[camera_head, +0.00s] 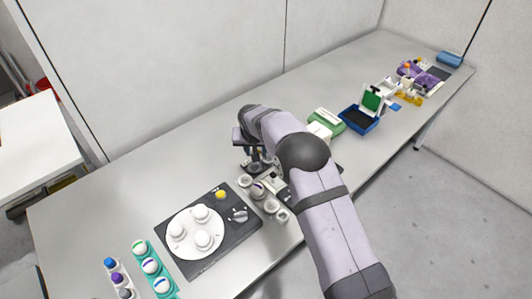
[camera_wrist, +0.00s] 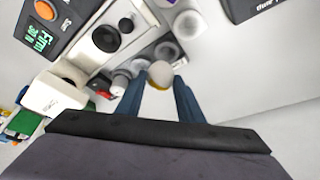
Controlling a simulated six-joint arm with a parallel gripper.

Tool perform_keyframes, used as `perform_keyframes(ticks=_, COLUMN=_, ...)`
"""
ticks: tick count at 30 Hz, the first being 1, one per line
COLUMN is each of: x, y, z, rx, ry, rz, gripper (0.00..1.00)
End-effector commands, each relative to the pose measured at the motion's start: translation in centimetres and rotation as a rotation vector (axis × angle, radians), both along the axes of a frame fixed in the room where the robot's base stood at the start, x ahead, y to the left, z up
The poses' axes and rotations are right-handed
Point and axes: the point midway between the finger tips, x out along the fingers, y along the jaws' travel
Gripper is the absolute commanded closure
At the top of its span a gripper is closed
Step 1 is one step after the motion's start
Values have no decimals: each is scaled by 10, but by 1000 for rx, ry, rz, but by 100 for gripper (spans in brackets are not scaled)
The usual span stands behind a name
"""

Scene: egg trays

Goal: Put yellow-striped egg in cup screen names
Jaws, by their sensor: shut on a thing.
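My gripper (camera_wrist: 160,88) is shut on a whitish egg (camera_wrist: 159,73) with a yellow tint on its lower side, seen between the blue fingers in the wrist view. In the head view my gripper (camera_head: 256,166) is beside a row of small cups, and the egg cannot be made out there. A small screen (camera_wrist: 38,42) shows green text that appears to read "Firm" with a number below. Round cups (camera_wrist: 188,23) stand beyond the egg in the wrist view.
A black device (camera_head: 166,232) with a white round plate and yellow button lies left of the cups. A teal tray (camera_head: 138,246) holds several striped eggs, with coloured bottles (camera_head: 117,278) beside it. Green and blue trays (camera_head: 350,119) stand right of my arm. The table's left part is clear.

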Motion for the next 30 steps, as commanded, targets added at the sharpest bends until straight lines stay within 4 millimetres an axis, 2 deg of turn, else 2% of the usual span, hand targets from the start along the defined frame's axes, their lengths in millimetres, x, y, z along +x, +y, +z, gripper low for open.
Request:
perform_keyframes(ticks=5, x=11, y=8, z=8, rx=0, ry=1, rz=84, gripper=74)
perform_keyframes(ticks=17, x=12, y=9, z=7, rx=0, ry=2, rz=134, gripper=74)
perform_keyframes(ticks=23, x=12, y=9, z=-1, rx=-1, ry=2, rz=134, gripper=74)
perform_keyframes(ticks=30, x=12, y=9, z=-20, rx=-1, ry=1, rz=134, gripper=74)
